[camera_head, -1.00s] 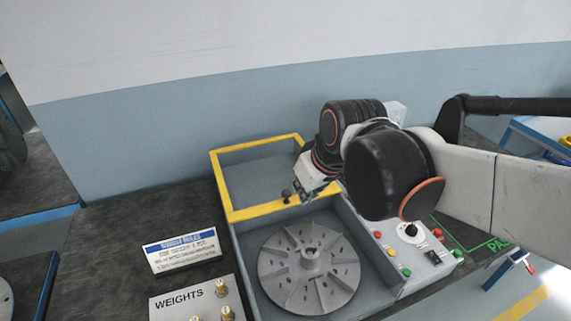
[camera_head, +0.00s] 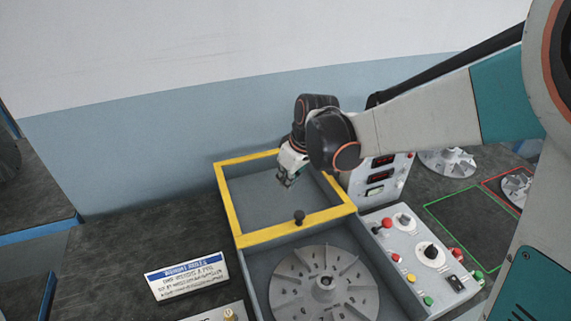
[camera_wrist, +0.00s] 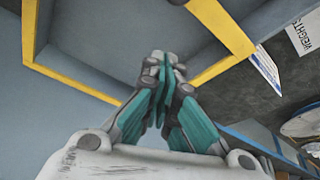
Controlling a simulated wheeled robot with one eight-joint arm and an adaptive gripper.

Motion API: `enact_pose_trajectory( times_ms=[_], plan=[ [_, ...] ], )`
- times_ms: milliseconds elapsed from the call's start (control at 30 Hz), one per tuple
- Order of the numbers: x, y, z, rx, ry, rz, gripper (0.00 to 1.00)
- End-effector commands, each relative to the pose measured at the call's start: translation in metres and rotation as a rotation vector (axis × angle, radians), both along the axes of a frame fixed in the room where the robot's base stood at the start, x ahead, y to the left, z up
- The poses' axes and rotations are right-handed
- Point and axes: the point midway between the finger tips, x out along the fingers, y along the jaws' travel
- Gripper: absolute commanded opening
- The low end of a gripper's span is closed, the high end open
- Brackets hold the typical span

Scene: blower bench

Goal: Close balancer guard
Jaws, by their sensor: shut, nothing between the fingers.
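The balancer guard (camera_head: 299,231) is a yellow-edged frame with a dark knob (camera_head: 299,216) on its front bar. It stands open at the back of the balancer, and the bladed rotor (camera_head: 325,285) lies uncovered in front of it. My gripper (camera_head: 287,180) is shut and empty, over the guard's panel, behind the front bar and apart from the knob. In the wrist view my gripper's fingers (camera_wrist: 165,70) are together, with the yellow frame (camera_wrist: 222,27) beyond them.
A control panel (camera_head: 421,254) with buttons stands right of the rotor, and a display box (camera_head: 381,177) behind it. A sign (camera_head: 186,276) stands at the left. More rotors (camera_head: 447,161) lie at the back right. The dark bench left of the guard is clear.

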Motion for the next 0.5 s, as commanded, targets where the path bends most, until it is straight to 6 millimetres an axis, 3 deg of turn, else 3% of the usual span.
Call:
enact_pose_trajectory(
  times_ms=[100,300,433,500],
  plan=[
    [0.006,0.006,-0.025,0.000,0.000,0.000,0.00],
    [0.014,0.013,-0.056,0.000,0.000,0.000,0.00],
    [0.019,0.017,-0.074,0.000,0.000,0.000,0.00],
    [0.010,0.008,-0.071,0.000,0.000,-0.003,0.00]
  ],
)
